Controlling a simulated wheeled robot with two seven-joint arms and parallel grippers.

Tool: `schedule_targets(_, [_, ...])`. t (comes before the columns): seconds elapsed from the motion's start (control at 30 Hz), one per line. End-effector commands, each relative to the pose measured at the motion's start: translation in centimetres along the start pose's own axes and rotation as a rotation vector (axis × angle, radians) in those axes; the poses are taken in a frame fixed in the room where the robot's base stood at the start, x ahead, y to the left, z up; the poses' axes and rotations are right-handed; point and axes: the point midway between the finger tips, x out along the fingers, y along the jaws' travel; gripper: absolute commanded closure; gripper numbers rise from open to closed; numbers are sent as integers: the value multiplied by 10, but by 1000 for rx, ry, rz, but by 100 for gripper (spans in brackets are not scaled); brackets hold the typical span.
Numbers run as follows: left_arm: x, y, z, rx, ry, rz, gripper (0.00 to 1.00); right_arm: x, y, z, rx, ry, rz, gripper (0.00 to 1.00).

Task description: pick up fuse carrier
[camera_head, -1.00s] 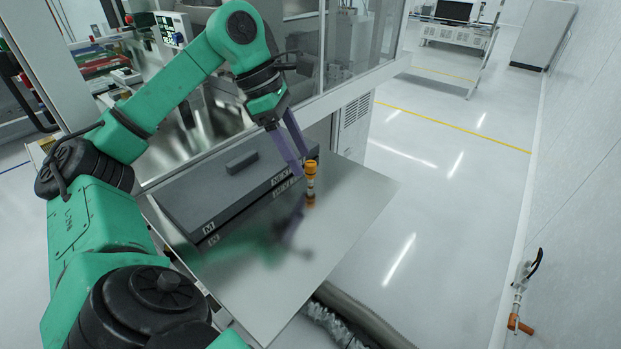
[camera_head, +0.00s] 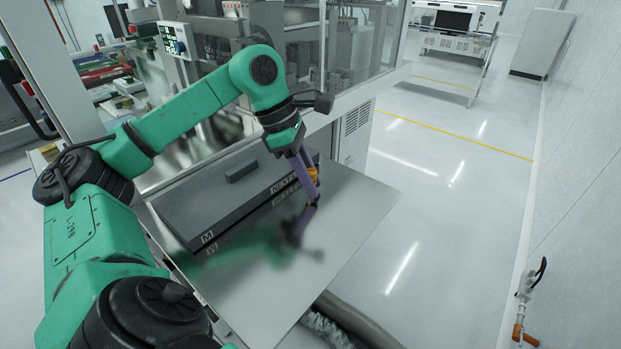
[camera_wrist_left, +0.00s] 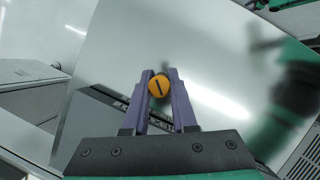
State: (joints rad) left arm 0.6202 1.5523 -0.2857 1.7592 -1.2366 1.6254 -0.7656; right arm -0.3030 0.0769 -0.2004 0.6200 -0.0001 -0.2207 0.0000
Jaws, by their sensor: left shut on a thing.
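The fuse carrier (camera_head: 313,175) has an orange cap and stands upright at the shiny metal table top (camera_head: 345,220). In the head view it is mostly hidden behind my left gripper (camera_head: 309,190). In the left wrist view the round orange cap (camera_wrist_left: 159,86) with its dark slot sits between the purple fingertips of the left gripper (camera_wrist_left: 159,92). The fingers are shut on it from both sides. I cannot tell whether its lower end touches the table. My right gripper is not in view.
A dark grey flat case (camera_head: 215,205) with white lettering lies on the table, left of the fuse carrier. The glass-walled machine (camera_head: 345,85) stands close behind. The table's right part is bare. A corrugated hose (camera_head: 330,325) runs below its front edge.

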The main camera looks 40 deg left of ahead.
Motion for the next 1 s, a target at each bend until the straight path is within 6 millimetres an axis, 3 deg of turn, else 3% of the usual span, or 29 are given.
schedule_targets(0.17, [-22, 0, 10, 2, -5, 1, 100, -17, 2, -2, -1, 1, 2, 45])
schedule_targets(0.6, [-173, 0, 72, 0, -1, 4, 100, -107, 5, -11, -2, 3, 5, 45])
schedule_targets(1.0, [-184, 0, 76, 0, 0, 1, 100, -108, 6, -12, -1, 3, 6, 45])
